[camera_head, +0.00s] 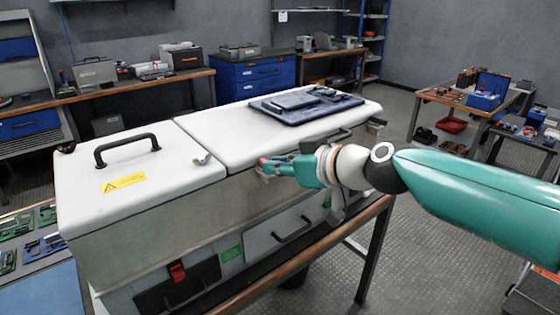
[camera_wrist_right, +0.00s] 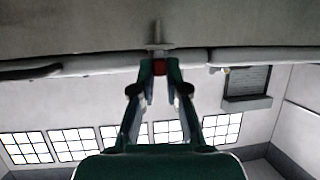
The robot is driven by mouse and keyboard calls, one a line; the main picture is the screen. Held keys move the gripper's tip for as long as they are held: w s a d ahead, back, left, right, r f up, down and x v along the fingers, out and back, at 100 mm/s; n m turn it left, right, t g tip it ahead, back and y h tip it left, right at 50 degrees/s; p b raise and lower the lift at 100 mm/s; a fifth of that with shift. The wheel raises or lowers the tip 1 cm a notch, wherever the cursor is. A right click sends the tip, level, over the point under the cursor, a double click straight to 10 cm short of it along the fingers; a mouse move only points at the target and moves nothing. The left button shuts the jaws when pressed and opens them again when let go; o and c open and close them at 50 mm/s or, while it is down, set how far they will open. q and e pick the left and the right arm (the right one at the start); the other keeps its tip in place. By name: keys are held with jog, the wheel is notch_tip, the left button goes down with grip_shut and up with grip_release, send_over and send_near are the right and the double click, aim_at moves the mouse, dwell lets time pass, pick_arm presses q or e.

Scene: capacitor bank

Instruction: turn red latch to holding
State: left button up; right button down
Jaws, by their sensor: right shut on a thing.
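A white capacitor bank cabinet (camera_head: 130,195) with a two-part lid stands on a bench. My right gripper (camera_head: 267,166) is at the upper front face, just under the lid's front edge. It is shut on a small red part, the red latch (camera_head: 262,161), which also shows between the fingertips in the right wrist view (camera_wrist_right: 159,67). The fingers hide most of the latch, so its exact angle is hard to tell. My left gripper is not in view.
A red switch (camera_head: 177,271) sits on a black panel on the lower front. A black handle (camera_head: 127,147) and a dark blue tray (camera_head: 305,104) are on the lid.

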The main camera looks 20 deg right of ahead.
jog(key=shift+a+m+t+h+p, duration=0.1)
jog(key=shift+m+t+h+p, duration=0.2)
jog(key=shift+m+h+p, duration=0.3)
jog(key=c, duration=1.2)
grip_release()
jog(key=shift+s, duration=0.1)
jog(key=v, duration=1.2)
